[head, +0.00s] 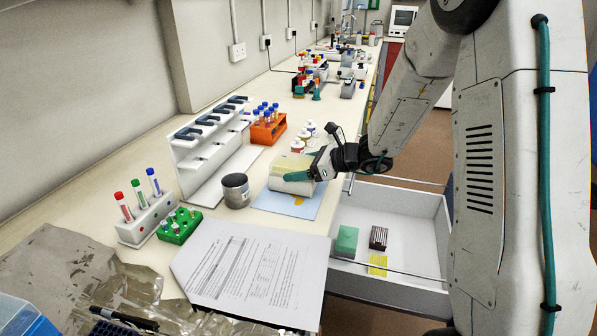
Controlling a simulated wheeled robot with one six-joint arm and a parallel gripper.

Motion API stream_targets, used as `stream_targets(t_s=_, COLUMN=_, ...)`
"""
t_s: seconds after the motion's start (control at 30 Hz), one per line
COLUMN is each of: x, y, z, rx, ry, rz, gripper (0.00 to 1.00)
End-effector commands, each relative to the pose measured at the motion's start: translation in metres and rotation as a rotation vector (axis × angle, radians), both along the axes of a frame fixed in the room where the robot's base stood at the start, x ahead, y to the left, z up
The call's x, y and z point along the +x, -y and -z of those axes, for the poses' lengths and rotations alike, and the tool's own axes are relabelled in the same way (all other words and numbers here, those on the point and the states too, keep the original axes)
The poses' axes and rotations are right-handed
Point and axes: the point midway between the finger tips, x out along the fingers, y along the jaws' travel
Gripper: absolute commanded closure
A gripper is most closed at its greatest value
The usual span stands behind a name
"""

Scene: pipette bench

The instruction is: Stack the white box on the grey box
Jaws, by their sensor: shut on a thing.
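A pale box with a yellowish top (293,163) is at my gripper, over a blue mat (285,205) on the bench; I take it to be the white box. A whitish-grey block face (289,186) shows directly below it. I cannot tell whether this is the grey box or the lower part of the same box. My gripper (308,171) comes in from the right and is shut on the pale box, with a teal finger along its near side. The far finger is mostly hidden.
A dark grey jar (236,190) stands just left of the mat. A white pipette stand (205,150), an orange tube rack (268,128) and small bottles (298,146) are behind. Papers (250,270) lie in front. An open drawer (420,210) at right holds small blocks.

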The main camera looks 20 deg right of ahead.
Motion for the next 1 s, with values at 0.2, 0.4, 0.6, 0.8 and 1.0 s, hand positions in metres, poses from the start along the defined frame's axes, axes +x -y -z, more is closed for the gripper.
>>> stream_targets(t_s=0.2, x=0.001, y=0.0, z=-0.034, rx=-0.002, ry=0.009, rz=-0.001, gripper=0.93)
stream_targets(t_s=0.4, x=0.0, y=0.0, z=-0.102, rx=-0.003, ry=0.012, rz=-0.001, gripper=0.93)
stream_targets(t_s=0.6, x=0.0, y=0.0, z=-0.172, rx=-0.004, ry=0.01, rz=-0.001, gripper=0.93)
stream_targets(t_s=0.8, x=0.0, y=0.0, z=-0.227, rx=-0.002, ry=0.008, rz=0.0, gripper=0.93)
stream_targets(t_s=1.0, x=0.0, y=0.0, z=-0.261, rx=-0.001, ry=0.003, rz=0.0, gripper=0.93)
